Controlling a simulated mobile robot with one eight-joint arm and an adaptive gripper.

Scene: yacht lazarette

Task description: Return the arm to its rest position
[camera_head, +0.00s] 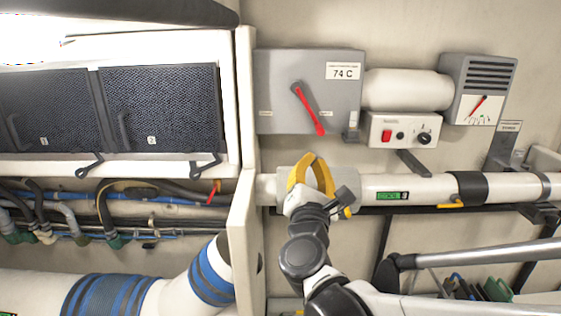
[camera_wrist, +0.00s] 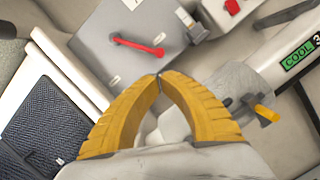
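My gripper (camera_head: 312,170) has yellow fingers and is raised in front of the white horizontal pipe, below the grey switch box, in the head view. In the wrist view the fingertips (camera_wrist: 159,77) meet at a point, with nothing visible between them. My dark and white arm (camera_head: 303,256) reaches up to it from the bottom of the head view. The fingers hide part of the pipe fitting behind them. I cannot tell whether the gripper touches that fitting.
The grey box (camera_head: 283,88) has a red-handled lever (camera_head: 309,110). A control box (camera_head: 403,130) and a gauge unit (camera_head: 478,88) are to its right. The white pipe (camera_head: 425,188) carries a yellow-handled valve (camera_head: 451,205). A white partition (camera_head: 243,235) stands close left. A grey strut (camera_head: 480,253) crosses lower right.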

